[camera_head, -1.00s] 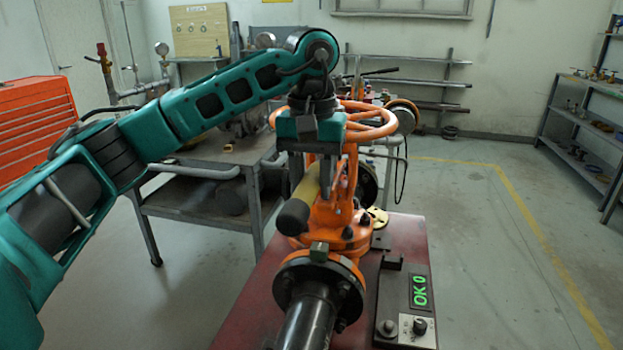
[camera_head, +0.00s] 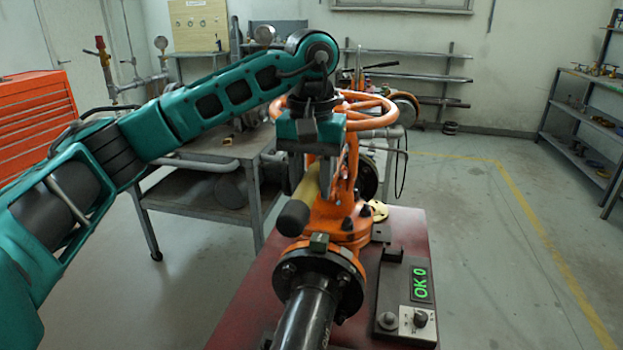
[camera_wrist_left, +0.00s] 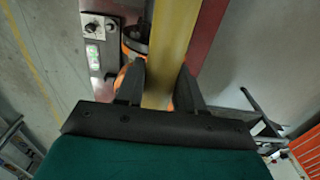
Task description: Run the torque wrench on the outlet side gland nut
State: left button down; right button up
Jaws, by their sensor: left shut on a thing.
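The orange gate valve (camera_head: 338,233) stands on a dark red bench, its handwheel (camera_head: 372,112) on top. The torque wrench has a yellow shaft (camera_head: 307,186) and a dark rounded grip end (camera_head: 293,217) that points toward me, left of the valve body. My left gripper (camera_head: 318,178) reaches down beside the valve, shut on the yellow shaft. In the left wrist view the shaft (camera_wrist_left: 172,45) runs between the two black fingers (camera_wrist_left: 160,85). The wrench head and the outlet side gland nut are hidden behind my gripper and the valve. My right gripper is not in view.
A grey cart (camera_head: 190,202) stands behind at the left, near a red tool cabinet (camera_head: 35,110). The floor to the right is clear.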

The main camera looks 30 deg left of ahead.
aim_at(283, 220)
pick_arm(q)
jog(key=shift+f, duration=0.35)
dwell(1.5)
jog(key=shift+r+p, duration=0.15)
jog(key=shift+p, duration=0.3)
dwell(0.5)
jog(key=shift+r, duration=0.1)
jog(key=shift+r+p, duration=1.05)
jog(key=shift+r, duration=0.25)
jog(key=shift+s+d+f+b, duration=0.1)
jog(key=shift+s+d+b, duration=0.15)
jog(key=shift+s, duration=0.65)
jog(key=shift+s+d+r+b, duration=0.1)
jog(key=shift+s+d+b, duration=0.15)
jog(key=shift+s, duration=0.65)
jog(key=shift+s+d+f+b, duration=0.1)
jog(key=shift+s+d+b, duration=0.15)
jog(key=shift+s, duration=0.65)
jog(key=shift+s+d+b, duration=0.25)
jog(key=shift+s+d, duration=0.1)
jog(key=shift+s, duration=1)
jog(key=shift+s+d+b, duration=0.3)
jog(key=shift+s, duration=1.1)
jog(key=shift+s+d+b, duration=0.25)
jog(key=shift+s+d, duration=0.1)
jog(key=shift+s, duration=1)
